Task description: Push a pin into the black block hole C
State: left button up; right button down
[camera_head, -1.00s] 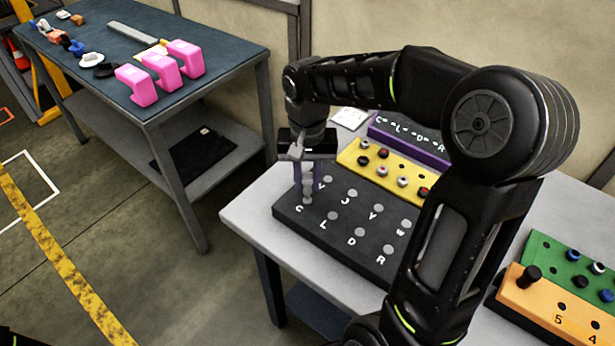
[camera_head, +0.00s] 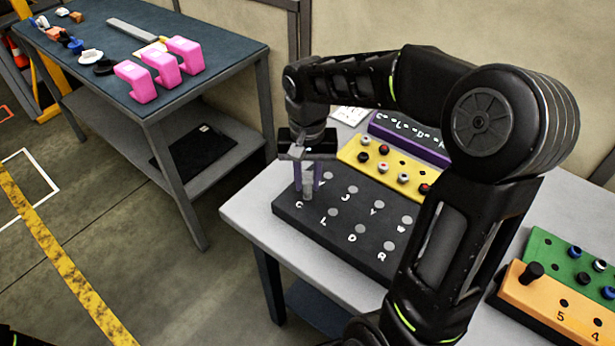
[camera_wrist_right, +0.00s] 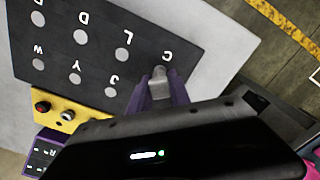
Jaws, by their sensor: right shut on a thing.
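The black block (camera_head: 330,232) lies on the light table with lettered grey holes in rows; the letters C, L, D and R run along its front edge. My right gripper (camera_head: 308,190) points down over the block's left corner, beside the letter C. It is shut on a grey pin (camera_head: 308,187), whose lower end is at or just over the block by hole C. The right wrist view shows the pin (camera_wrist_right: 160,84) between the purple fingers (camera_wrist_right: 160,95), next to the C on the block (camera_wrist_right: 90,40). The pin hides the hole, so I cannot tell how deep it sits. My left gripper is not in view.
A yellow block (camera_head: 352,152) with several red and white pins stands behind the black block, with a purple lettered block (camera_head: 400,135) beyond. Orange (camera_head: 540,300) and green (camera_head: 545,245) blocks are at the right. Another table (camera_head: 225,55) holds pink parts (camera_head: 137,82).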

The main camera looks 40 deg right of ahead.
jog(key=shift+f+b, duration=0.6)
jog(key=shift+f, duration=0.3)
jog(key=c, duration=1.1)
grip_release()
jog(key=shift+r, duration=0.15)
notch_tip(320, 180, up, 8)
jog(key=shift+f, duration=0.2)
